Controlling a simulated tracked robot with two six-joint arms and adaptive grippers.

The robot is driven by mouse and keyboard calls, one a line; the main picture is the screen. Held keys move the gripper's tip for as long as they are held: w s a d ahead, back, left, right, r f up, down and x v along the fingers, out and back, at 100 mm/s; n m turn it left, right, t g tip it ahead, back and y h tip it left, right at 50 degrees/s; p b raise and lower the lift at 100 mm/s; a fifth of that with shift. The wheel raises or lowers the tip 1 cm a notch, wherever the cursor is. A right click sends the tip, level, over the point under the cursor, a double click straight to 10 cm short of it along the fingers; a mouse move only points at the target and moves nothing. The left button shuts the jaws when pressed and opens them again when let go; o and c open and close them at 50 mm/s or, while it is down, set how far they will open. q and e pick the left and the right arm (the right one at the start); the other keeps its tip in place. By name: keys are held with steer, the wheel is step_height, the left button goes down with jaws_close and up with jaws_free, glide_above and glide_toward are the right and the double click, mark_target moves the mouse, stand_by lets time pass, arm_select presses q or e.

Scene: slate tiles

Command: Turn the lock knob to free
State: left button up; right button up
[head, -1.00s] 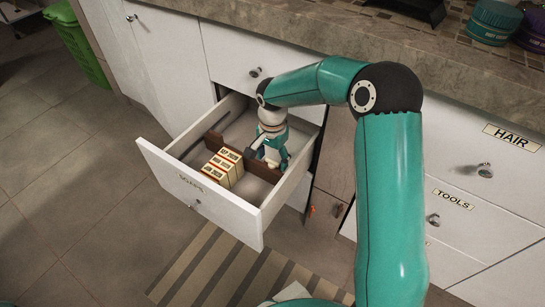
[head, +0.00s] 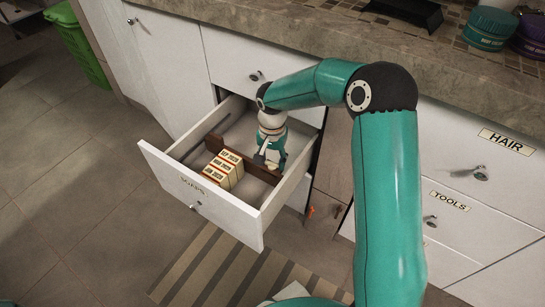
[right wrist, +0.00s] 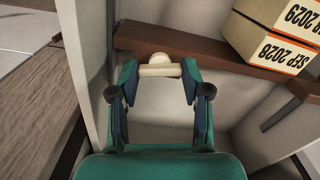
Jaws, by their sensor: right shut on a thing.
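The drawer labelled SOAPS (head: 200,190) is pulled out. A brown divider (head: 210,146) crosses it inside. In the right wrist view, a cream lock knob (right wrist: 158,70) with a short crossbar sits at the near side of the divider (right wrist: 205,52). My right gripper (head: 268,160) reaches down into the drawer. In the right wrist view, its fingertips (right wrist: 160,74) are shut on the two ends of the knob's bar, which lies nearly level across the picture. In the head view the gripper hides the knob. My left gripper is not in view.
Several cream boxes with date labels (head: 224,170) stand in the drawer beside the divider. The drawer's right wall (head: 287,189) is close to my gripper. A counter (head: 320,40) runs above, and a striped mat (head: 215,270) lies on the floor.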

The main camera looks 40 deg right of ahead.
steer(key=n+p, duration=0.1)
steer(key=n, duration=0.2)
steer(key=shift+r+n+p, duration=0.15)
steer(key=shift+n+p, duration=0.2)
steer(key=shift+n, duration=0.05)
steer(key=n+p, duration=0.1)
steer(key=n, duration=0.2)
steer(key=shift+n+p, duration=0.3)
steer(key=n+p, duration=0.2)
steer(key=n, duration=0.2)
steer(key=shift+n+p, duration=0.5)
steer(key=shift+n, duration=1.3)
steer(key=shift+w, duration=0.1)
steer(key=o, duration=1.2)
steer(key=shift+c, duration=0.2)
